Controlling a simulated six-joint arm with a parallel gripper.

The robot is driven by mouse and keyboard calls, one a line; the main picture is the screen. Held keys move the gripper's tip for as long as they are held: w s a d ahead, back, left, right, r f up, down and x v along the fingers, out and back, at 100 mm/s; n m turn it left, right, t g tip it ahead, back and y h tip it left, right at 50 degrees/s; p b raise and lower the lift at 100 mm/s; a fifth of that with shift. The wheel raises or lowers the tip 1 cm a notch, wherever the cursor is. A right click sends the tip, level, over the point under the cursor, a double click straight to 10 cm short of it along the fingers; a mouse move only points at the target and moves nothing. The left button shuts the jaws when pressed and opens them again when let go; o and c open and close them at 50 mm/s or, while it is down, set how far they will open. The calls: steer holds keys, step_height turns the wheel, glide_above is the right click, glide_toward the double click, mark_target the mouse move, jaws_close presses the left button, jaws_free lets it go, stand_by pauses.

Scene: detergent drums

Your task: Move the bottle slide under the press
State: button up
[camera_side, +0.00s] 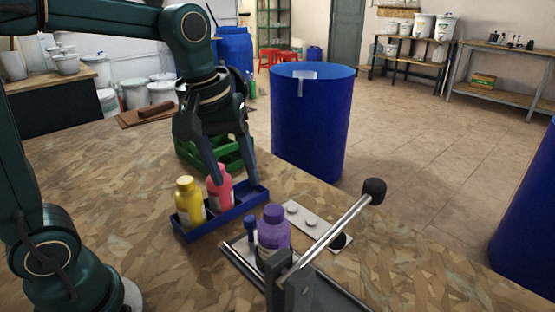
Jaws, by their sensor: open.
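The bottle slide (236,262) is a grey metal track at the front centre of the table. A purple bottle (273,232) with a purple cap stands upright at it, with a dark blue upright peg (251,230) just to its left. The press (280,285) is a grey upright in front of the bottle, hiding its lower part. The press's metal lever (333,231) slants up to the right and ends in a black knob. My gripper (237,180) is open, pointing down behind the slide, beside a pink bottle (219,192); contact cannot be told.
A blue tray (222,227) holds the pink bottle and a yellow bottle (189,205). A green crate (190,152) stands behind. A white strip (315,222) with round discs lies right of the purple bottle. A blue drum (310,125) stands beyond the table edge.

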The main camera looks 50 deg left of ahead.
steer(key=n+g, duration=0.1)
steer(key=g, duration=0.1)
glide_above(249, 218)
step_height(249, 218, down, 6)
steer(key=shift+w+d+r, duration=0.15)
steer(key=shift+r, duration=0.1)
steer(key=shift+f+g, duration=0.3)
steer(key=shift+f, duration=2.75)
jaws_close()
steer(key=shift+r, duration=0.1)
